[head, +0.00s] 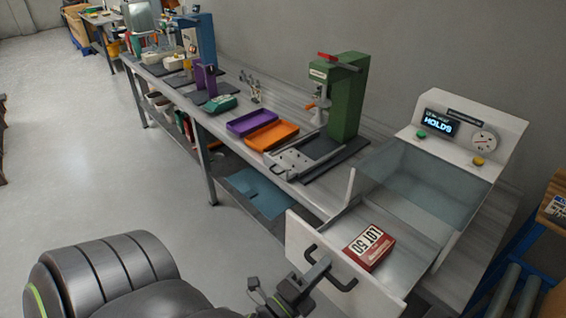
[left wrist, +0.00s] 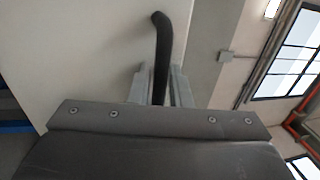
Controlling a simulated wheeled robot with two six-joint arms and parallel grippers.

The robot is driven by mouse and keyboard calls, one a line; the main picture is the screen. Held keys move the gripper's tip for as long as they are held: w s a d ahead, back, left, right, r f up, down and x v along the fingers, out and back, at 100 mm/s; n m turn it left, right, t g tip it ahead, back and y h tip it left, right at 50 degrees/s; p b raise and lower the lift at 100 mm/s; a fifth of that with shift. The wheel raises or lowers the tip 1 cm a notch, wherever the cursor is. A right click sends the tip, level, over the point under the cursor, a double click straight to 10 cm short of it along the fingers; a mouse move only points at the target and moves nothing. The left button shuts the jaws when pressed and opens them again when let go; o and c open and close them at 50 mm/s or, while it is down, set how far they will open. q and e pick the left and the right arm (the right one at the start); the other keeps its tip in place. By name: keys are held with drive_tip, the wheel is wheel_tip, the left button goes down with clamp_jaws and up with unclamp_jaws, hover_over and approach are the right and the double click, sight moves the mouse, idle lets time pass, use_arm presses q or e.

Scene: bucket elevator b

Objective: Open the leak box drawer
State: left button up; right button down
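The leak box (head: 468,150) is a white unit with a display, a dial and a clear cover, on the right end of the bench. Its drawer (head: 300,237) stands pulled out toward me, with a white front panel and a black bar handle (head: 345,284). My left gripper (head: 318,270) is at the handle. In the left wrist view the black handle (left wrist: 162,50) passes between the two grey fingers (left wrist: 160,85), which appear closed against it. My right gripper is not in view.
The bench carries a green press (head: 347,95), an orange tray (head: 271,135), a purple tray (head: 251,122) and a blue press (head: 206,40). A blue-framed stand (head: 530,240) is at the right. The floor (head: 80,150) at left is clear.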

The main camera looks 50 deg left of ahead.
use_arm(q)
drive_tip(key=s+f+b, duration=0.3)
drive_tip(key=s+b, duration=0.3)
drive_tip(key=s, duration=1.1)
drive_tip(key=shift+a+b, duration=0.3)
drive_tip(key=shift+b, duration=0.05)
drive_tip(key=shift+f, duration=0.2)
